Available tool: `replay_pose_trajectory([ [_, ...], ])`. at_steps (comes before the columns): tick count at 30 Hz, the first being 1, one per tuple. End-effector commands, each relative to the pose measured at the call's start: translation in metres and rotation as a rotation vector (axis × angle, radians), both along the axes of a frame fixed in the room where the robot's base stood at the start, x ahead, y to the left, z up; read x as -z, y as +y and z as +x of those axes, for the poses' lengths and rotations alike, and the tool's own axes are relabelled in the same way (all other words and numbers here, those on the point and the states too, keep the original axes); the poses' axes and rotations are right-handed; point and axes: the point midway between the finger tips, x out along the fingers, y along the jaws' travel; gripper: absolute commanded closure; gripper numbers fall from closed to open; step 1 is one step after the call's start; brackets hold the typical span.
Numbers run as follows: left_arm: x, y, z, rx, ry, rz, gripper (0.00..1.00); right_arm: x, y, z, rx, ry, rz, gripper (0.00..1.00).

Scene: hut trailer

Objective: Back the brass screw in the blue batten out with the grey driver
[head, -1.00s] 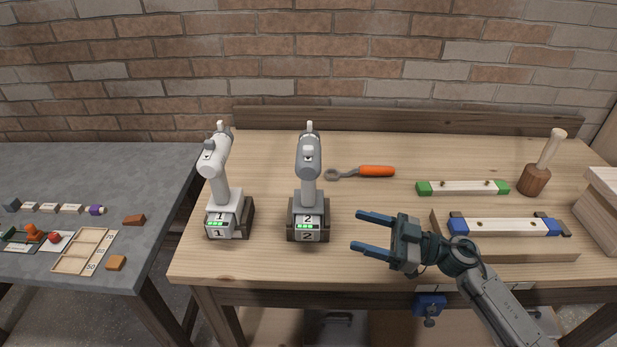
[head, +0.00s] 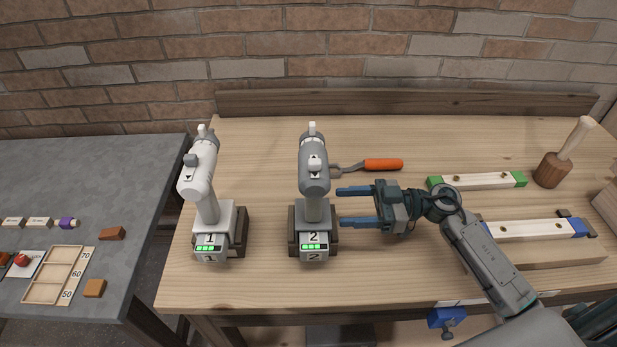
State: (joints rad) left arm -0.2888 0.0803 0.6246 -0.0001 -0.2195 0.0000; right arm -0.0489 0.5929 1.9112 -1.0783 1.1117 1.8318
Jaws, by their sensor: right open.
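The grey driver (head: 313,172) stands upright in a dark dock marked 2 with a green-lit display, near the middle of the bench. My right gripper (head: 340,206) is open and empty. Its fingers point left, with the tips just right of the grey driver; I cannot tell whether they touch it. The blue batten (head: 530,229) is a pale bar with blue ends, lying on a wooden block at the right. My right arm hides much of its left end. The brass screw is too small to make out. My left gripper is not in view.
A white driver (head: 203,185) stands in dock 1 on the left. A green-ended batten (head: 490,180) and a mallet (head: 552,170) are at the back right. A grey table (head: 120,190) with small items stands left. The bench's front middle is clear.

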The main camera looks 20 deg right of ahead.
Motion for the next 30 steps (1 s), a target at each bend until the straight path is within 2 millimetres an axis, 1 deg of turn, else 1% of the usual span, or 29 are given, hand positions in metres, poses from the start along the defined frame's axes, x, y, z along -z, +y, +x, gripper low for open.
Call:
replay_pose_trajectory([
  [1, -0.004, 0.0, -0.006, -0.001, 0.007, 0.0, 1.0, -0.003, 0.007, 0.002, 0.0, -0.002, 0.007, 0.38],
  [6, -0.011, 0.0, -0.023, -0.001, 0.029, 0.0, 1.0, -0.004, 0.028, 0.008, 0.0, -0.003, 0.006, 0.38],
  [9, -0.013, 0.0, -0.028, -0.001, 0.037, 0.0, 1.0, -0.003, 0.037, 0.011, 0.002, -0.001, 0.005, 0.38],
  [13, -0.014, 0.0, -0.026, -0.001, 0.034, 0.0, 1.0, -0.002, 0.044, 0.013, 0.001, -0.001, 0.002, 0.38],
  [16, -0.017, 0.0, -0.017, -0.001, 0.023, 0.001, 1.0, -0.003, 0.047, 0.014, 0.001, -0.001, 0.002, 0.38],
  [21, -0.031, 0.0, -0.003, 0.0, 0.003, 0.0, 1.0, -0.01, 0.063, 0.019, 0.002, -0.001, 0.006, 0.38],
  [24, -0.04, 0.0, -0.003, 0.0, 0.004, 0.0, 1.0, -0.013, 0.076, 0.022, 0.001, 0.0, 0.005, 0.38],
  [30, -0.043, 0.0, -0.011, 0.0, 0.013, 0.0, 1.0, -0.008, 0.093, 0.027, 0.001, -0.001, 0.002, 0.38],
])
